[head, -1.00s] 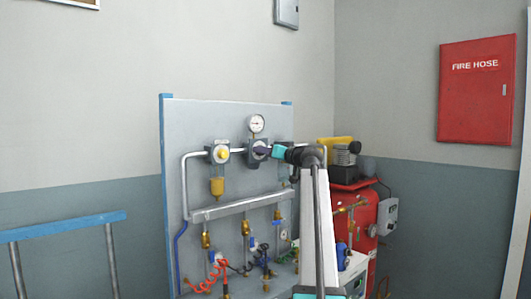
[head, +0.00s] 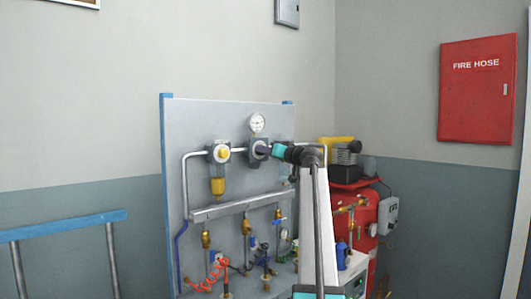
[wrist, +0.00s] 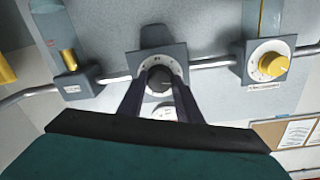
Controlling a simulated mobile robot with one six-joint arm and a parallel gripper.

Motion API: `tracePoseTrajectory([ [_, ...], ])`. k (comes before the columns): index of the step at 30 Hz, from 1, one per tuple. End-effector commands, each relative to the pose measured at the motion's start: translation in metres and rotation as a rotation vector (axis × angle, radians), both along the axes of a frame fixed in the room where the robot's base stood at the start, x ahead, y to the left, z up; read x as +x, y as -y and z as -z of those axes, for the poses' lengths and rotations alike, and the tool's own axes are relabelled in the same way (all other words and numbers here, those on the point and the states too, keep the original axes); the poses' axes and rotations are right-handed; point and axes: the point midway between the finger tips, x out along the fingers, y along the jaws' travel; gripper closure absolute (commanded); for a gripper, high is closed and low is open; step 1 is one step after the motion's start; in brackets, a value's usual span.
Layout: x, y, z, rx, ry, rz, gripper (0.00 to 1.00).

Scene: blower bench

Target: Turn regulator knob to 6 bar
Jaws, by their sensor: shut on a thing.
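The regulator knob (wrist: 159,82) is dark and round, with a pale marked dial ring around it, on a grey block (wrist: 155,40) in the middle of the wrist view. My gripper (wrist: 160,76) has one dark finger on each side of the knob and is shut on it. In the head view, my gripper (head: 262,150) reaches the regulator from the right and hides most of the knob. The round white pressure gauge (head: 258,123) sits just above the regulator. It also shows in part between my fingers in the wrist view (wrist: 164,112). Its reading is too small to tell.
A yellow knob (head: 222,153) with an amber bowl below is left of the regulator on the grey panel (head: 215,120). A red compressor tank (head: 363,225) stands at right.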

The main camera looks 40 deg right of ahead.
Motion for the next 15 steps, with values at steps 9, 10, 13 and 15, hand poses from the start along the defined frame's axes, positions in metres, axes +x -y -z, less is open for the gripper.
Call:
tracePoseTrajectory([
  [9,-0.0008,0.0004,-0.0025,0.163,0.011,0.001,0.91],
  [10,-0.0007,0.0004,-0.0027,0.186,0.013,0.001,0.91],
  [13,-0.0009,0.0004,-0.0034,0.266,0.019,0.002,0.91],
  [15,-0.0010,0.0003,-0.0040,0.328,0.023,0.002,0.91],
])
